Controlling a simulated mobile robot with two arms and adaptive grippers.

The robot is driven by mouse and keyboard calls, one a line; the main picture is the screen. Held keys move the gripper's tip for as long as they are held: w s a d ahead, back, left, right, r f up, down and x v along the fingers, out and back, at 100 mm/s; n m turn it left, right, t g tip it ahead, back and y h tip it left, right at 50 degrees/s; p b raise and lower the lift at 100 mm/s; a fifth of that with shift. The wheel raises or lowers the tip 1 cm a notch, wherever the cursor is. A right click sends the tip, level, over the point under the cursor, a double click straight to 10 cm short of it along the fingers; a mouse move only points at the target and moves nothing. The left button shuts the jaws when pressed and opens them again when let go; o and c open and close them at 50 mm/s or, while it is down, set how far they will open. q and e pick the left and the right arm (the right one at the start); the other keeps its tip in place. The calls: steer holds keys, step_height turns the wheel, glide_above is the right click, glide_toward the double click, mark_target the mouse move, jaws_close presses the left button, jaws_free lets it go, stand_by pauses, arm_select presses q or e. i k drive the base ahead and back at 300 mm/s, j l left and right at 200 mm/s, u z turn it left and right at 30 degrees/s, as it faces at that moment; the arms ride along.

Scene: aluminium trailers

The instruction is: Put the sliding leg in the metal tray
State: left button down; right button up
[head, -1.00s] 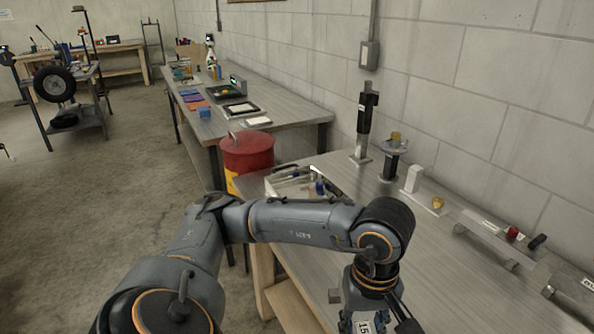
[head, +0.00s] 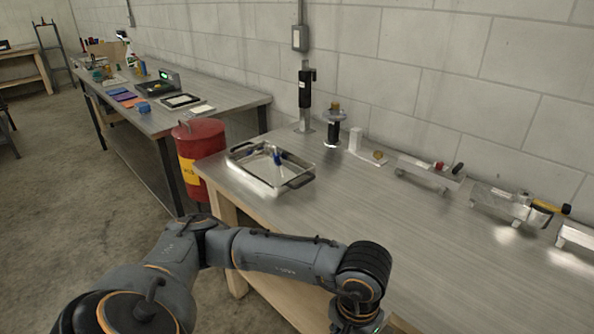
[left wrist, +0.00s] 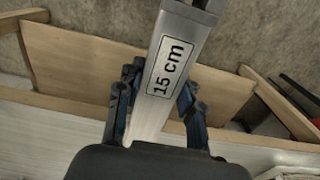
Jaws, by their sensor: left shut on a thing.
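The metal tray (head: 258,181) is a shallow silver tray with dark handles. It sits on the near bench's left end in the head view, with blue-handled items inside. My right gripper is out of view.
A red bin (head: 203,140) stands left of the near bench (head: 330,215). Behind the tray are a black-and-silver post (head: 305,95) and a round-topped stand (head: 333,122). Metal fixtures (head: 430,172) line the wall side. The bench middle is clear.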

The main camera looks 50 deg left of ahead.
mark_target(259, 172)
steer(key=j+z, duration=0.2)
steer(key=j, duration=0.2)
steer(key=k+j+z, duration=0.2)
steer(key=j, duration=0.15)
steer(key=j+z, duration=0.25)
steer(key=j, duration=0.15)
steer(key=k+j+z, duration=0.2)
steer(key=j, duration=0.15)
steer(key=k+j, duration=0.15)
steer(key=j, duration=0.2)
steer(key=k+j, duration=0.15)
steer(key=j, duration=0.25)
steer(key=k+j+z, duration=0.1)
steer(key=j, duration=0.25)
steer(key=k+j, duration=0.15)
steer(key=j, duration=0.2)
steer(key=k+j, duration=0.15)
steer(key=j, duration=0.25)
steer(key=k+j, duration=0.15)
steer(key=j, duration=0.2)
steer(key=i+j, duration=0.3)
steer(key=j+z, duration=0.05)
